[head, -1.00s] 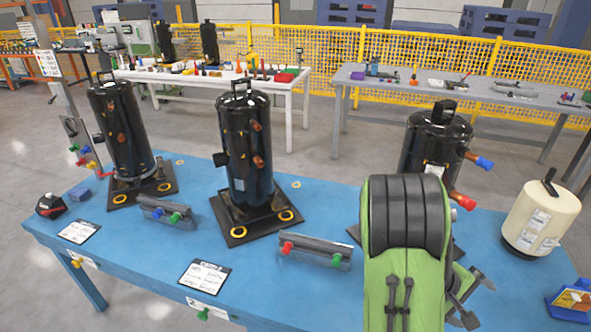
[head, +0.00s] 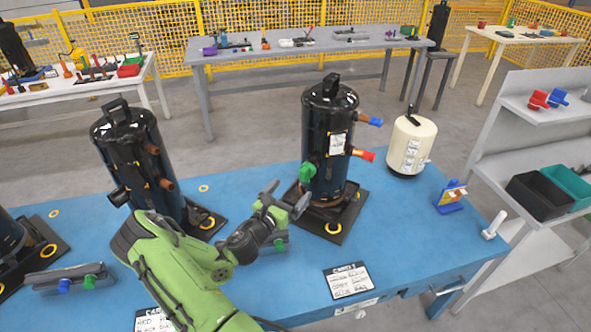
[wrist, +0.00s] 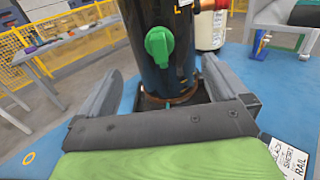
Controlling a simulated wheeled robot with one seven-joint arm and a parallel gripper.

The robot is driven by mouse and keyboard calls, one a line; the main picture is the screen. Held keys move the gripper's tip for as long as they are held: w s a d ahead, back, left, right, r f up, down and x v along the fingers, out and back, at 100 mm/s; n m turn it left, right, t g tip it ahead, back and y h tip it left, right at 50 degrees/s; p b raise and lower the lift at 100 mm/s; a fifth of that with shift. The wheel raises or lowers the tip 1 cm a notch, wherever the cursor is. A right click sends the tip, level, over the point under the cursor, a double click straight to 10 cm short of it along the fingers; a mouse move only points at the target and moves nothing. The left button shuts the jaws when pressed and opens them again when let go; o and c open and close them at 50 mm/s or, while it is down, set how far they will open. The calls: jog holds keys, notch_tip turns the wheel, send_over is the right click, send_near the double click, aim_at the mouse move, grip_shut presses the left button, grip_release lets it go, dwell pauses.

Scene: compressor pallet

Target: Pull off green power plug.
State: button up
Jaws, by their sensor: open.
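The green power plug (head: 307,172) sits on the left lower side of a black compressor (head: 330,125) on the blue table. In the wrist view the green plug (wrist: 159,46) stands out from the black body, ahead of and above the space between my fingers. My gripper (head: 286,197) is open and empty, just left of the compressor and below the plug, apart from it. In the wrist view my gripper (wrist: 160,85) has its two grey fingers spread wide, with the compressor's lower body and base beyond them.
Red (head: 363,155) and blue (head: 370,121) caps stick out on the compressor's right side. A cream tank (head: 409,146) stands behind to the right. Another black compressor (head: 135,160) is to the left. A label card (head: 348,281) lies in front. The table's right front is mostly clear.

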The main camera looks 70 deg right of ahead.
aim_at(302, 177)
jog(key=shift+p+x, duration=0.9)
jog(key=shift+x, duration=3.6)
jog(key=shift+c, duration=0.2)
jog(key=c, duration=1.8)
jog(key=shift+v, duration=3.05)
